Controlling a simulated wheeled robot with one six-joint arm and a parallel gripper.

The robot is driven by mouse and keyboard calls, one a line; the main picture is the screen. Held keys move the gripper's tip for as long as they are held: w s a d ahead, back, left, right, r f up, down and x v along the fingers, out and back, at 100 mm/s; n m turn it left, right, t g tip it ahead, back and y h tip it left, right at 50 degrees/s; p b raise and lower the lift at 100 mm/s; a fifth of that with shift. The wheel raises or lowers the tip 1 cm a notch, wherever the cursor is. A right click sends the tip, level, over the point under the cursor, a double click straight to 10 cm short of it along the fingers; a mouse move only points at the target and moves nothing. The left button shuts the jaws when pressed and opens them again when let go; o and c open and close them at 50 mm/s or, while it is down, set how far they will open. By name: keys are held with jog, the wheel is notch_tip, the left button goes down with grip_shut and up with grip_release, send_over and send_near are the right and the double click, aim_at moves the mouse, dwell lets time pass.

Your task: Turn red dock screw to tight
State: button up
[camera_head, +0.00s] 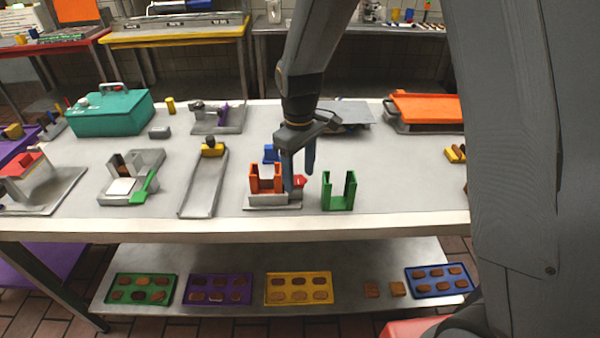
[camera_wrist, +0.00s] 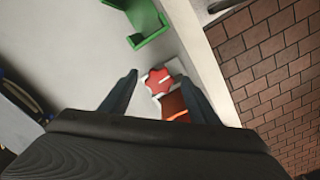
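The red dock screw (camera_wrist: 158,80) is a red star-shaped knob with a pale slot line, seen in the wrist view just beyond and between my fingertips. In the head view the red screw (camera_head: 300,181) shows at the right side of the orange-red dock (camera_head: 265,184), which stands on a grey base. My gripper (camera_head: 298,180) points down over it, with its two blue-grey fingers apart. I cannot tell whether a finger touches the screw. Part of the dock (camera_wrist: 174,106) shows below the screw.
A green U-shaped holder (camera_head: 339,192) stands just right of the dock. A blue piece (camera_head: 271,154) is behind the dock. A grey sloped tray (camera_head: 203,185) lies to the left. The table's front edge (camera_head: 230,227) is close, with colored trays on the shelf below.

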aim_at(300, 180)
jog(key=shift+r, duration=0.1)
notch_tip(300, 180, up, 8)
jog(key=b, duration=0.2)
dwell(0.3)
jog(key=shift+f, duration=0.2)
jog(key=s+d+f+m+t, duration=0.1)
jog(key=s+d+f+m, duration=0.3)
jog(key=s+d+m, duration=0.5)
jog(key=s+d, duration=0.5)
jog(key=d, duration=0.1)
jog(key=shift+s+d+m, duration=0.3)
